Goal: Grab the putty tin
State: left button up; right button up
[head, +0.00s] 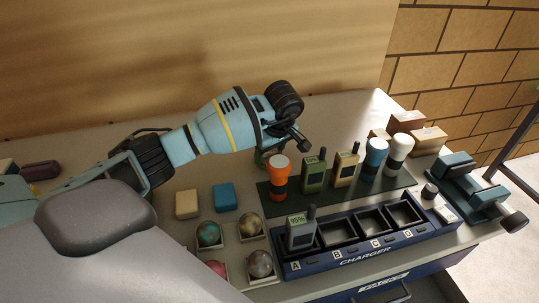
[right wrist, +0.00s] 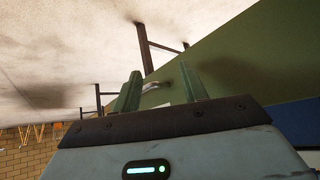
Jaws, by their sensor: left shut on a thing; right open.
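I cannot make out a putty tin for certain in either view. My right gripper (right wrist: 160,88) shows in the right wrist view with its two green fingers apart and nothing between them. It is away from the bench top, and it is not seen in the head view.
A dark mat (head: 400,183) holds torches and handheld radios. In front, a blue charger (head: 365,257) has a radio (head: 300,234) in slot A. A tan block (head: 187,204), a blue block (head: 224,197) and several marbled balls stand left of it.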

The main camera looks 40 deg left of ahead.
pick_arm(q)
notch_tip(320, 180, up, 10)
jog(key=shift+f, duration=0.1)
dwell(0.4)
